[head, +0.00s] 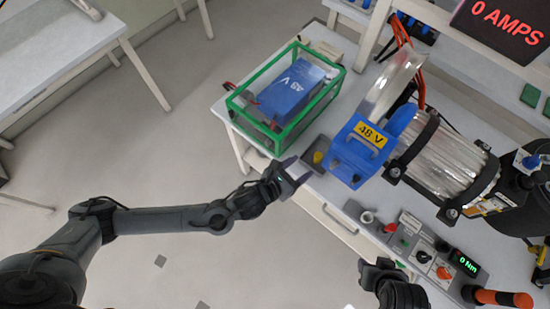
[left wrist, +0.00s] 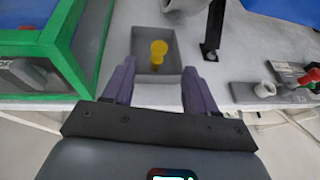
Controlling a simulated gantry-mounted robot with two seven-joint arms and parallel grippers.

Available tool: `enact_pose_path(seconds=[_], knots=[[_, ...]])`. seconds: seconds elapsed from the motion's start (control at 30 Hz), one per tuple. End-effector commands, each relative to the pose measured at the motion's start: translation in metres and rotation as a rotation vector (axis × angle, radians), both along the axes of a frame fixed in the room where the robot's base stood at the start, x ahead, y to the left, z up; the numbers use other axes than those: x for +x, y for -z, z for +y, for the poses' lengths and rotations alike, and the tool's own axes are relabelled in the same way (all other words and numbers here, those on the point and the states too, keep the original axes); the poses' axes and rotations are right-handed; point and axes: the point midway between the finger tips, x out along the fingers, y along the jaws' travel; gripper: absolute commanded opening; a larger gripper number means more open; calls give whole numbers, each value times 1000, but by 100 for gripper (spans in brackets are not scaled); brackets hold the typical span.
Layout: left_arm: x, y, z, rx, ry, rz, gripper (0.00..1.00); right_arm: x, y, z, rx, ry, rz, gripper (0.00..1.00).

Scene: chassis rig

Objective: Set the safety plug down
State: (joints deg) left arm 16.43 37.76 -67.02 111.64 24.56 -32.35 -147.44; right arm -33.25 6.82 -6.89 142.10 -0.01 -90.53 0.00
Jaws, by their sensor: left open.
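The yellow safety plug (head: 318,157) is in a small grey tray (head: 321,142) at the front of the bench, between the green-framed box and the blue 48 V unit. In the left wrist view the plug (left wrist: 158,52) stands in the tray (left wrist: 142,71), apart from both fingers. My left gripper (head: 298,172) is open and empty, just in front of the tray, with its purple fingers (left wrist: 158,70) on either side of the plug in that view. My right gripper (head: 379,268) is at the bottom, away from the plug; its fingers are unclear.
The green-framed box (head: 246,122) holds a blue 48 V battery (head: 292,90). The blue 48 V unit (head: 357,150) and a silver motor (head: 437,157) stand to the right. A control panel (head: 420,250) and an orange-handled tool (head: 503,298) line the front edge. Open floor lies left.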

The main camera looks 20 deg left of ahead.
Motion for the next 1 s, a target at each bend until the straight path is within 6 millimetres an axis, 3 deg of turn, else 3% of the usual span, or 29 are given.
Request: enact_pose_path(seconds=[0.23, 0.47, 0.57, 0.73, 0.87, 1.0], knots=[[-12, -6, -7, -185, -111, 142, 57, 0, 0, 1, 4, 3, 0, 43], [-35, -19, -4, -721, -518, 540, 57, 0, 0, 1, 4, 3, 0, 43], [-50, -22, 12, -998, -785, 724, 57, 0, 0, 1, 3, 2, 0, 43], [-82, -19, 56, -1443, -1307, 935, 57, 0, 0, 0, -1, -1, 0, 43], [-113, -12, 95, -1727, -1713, 968, 57, 0, 0, -1, -5, -4, 0, 43], [-147, -6, 132, -1955, -2081, 890, 57, 0, 0, -1, -7, -4, 0, 43]])
